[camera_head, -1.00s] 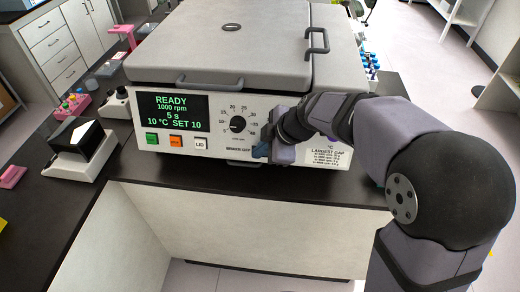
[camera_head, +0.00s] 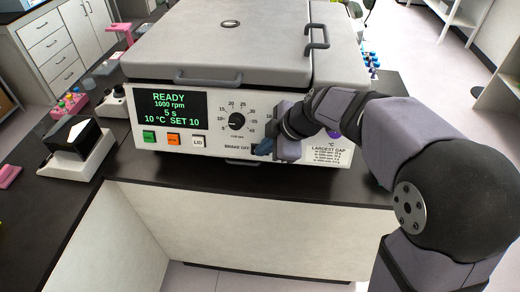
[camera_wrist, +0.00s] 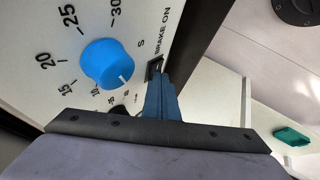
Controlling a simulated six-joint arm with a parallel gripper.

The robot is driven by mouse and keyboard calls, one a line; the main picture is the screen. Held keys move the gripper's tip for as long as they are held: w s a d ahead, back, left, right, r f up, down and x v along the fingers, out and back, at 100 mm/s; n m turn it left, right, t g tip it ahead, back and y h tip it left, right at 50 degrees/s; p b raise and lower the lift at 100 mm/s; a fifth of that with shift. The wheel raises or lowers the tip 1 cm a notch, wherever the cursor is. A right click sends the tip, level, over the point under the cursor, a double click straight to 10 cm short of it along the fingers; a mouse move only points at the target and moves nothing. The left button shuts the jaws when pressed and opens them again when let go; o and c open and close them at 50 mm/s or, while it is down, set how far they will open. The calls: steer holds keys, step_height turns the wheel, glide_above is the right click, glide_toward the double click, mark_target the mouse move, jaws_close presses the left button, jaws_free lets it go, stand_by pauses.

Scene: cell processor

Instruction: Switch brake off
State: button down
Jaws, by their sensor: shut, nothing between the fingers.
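The brake switch (camera_wrist: 154,68) is a small dark rocker on the machine's front panel. In the wrist view the words BRAKE ON stand beside it; in the head view BRAKE OFF is printed left of my fingertips. My gripper (camera_head: 264,146) is at the lower middle of the panel, its blue fingers shut and empty. In the wrist view the fingertips (camera_wrist: 160,88) are right at the switch; whether they touch it I cannot tell. In the head view the gripper hides the switch, and its tilt is not clear.
A blue knob (camera_wrist: 113,62) sits close beside the fingers. The panel (camera_head: 219,150) also bears a black knob (camera_head: 237,121), a display (camera_head: 172,106) reading READY, and green, orange and white buttons. A purple knob (camera_head: 333,132) shows behind my arm. The dark bench edge runs below.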

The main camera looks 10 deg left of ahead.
steer(key=shift+d, duration=0.2)
stand_by(0.3)
steer(key=s+f+b+v, duration=0.1)
steer(key=s+b+v, duration=0.2)
steer(key=v, duration=0.9)
steer(key=shift+r+b, duration=0.3)
steer(key=shift+b, duration=0.05)
steer(key=p, duration=0.2)
steer(key=a+p, duration=0.1)
steer(key=p, duration=0.1)
steer(key=shift+s+a+p, duration=0.25)
steer(key=shift+p, duration=0.05)
steer(key=shift+f, duration=0.15)
